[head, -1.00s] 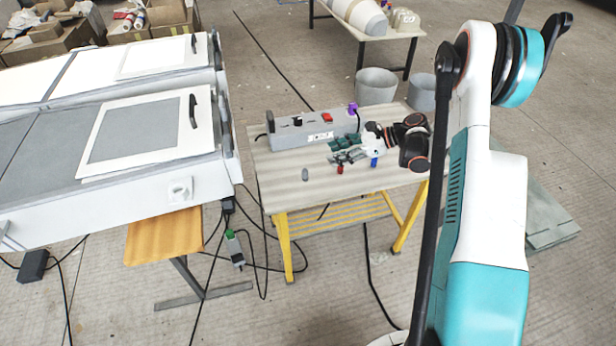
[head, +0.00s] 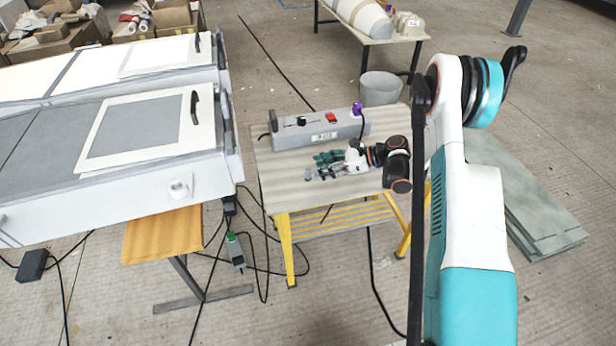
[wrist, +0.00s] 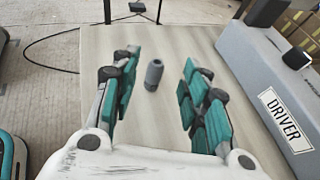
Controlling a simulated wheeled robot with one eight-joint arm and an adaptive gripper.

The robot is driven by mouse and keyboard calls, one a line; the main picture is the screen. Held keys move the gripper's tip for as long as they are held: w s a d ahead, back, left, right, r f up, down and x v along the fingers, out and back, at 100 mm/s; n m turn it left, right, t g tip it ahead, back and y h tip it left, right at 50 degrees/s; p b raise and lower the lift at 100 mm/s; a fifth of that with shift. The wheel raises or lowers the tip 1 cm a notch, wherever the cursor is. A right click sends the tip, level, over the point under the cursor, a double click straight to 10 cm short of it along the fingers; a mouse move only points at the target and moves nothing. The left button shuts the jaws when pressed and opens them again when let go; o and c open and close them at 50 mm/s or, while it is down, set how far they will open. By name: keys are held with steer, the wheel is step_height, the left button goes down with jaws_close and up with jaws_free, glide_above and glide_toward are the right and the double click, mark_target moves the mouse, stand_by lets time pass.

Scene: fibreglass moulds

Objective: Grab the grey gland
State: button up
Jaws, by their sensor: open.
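The grey gland (wrist: 154,74) is a small ribbed cylinder on the tabletop in the wrist view. It shows between the two teal fingers of my gripper (wrist: 159,64), a little nearer the left finger and apart from both. In the head view the gland (head: 308,175) is a small grey spot at the tips of my gripper (head: 317,166). My gripper is open and empty, reaching low over the table from the right. I cannot tell exactly how high the fingers are above the tabletop.
A long grey box (head: 340,127) with knobs and a "DRIVER" label (wrist: 284,119) stands along the table's back edge, right of my fingers in the wrist view. The wooden table (head: 273,187) is clear left of the gland. A large white mould unit (head: 110,205) stands left.

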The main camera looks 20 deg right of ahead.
mark_target(309, 169)
steer(key=b+x, duration=0.2)
steer(key=x, duration=0.2)
steer(key=shift+s+a+f, duration=0.15)
steer(key=shift+a+f, duration=0.05)
steer(key=shift+a, duration=0.05)
steer(key=shift+w+a, duration=0.2)
steer(key=shift+a, duration=0.1)
steer(key=c, duration=0.9)
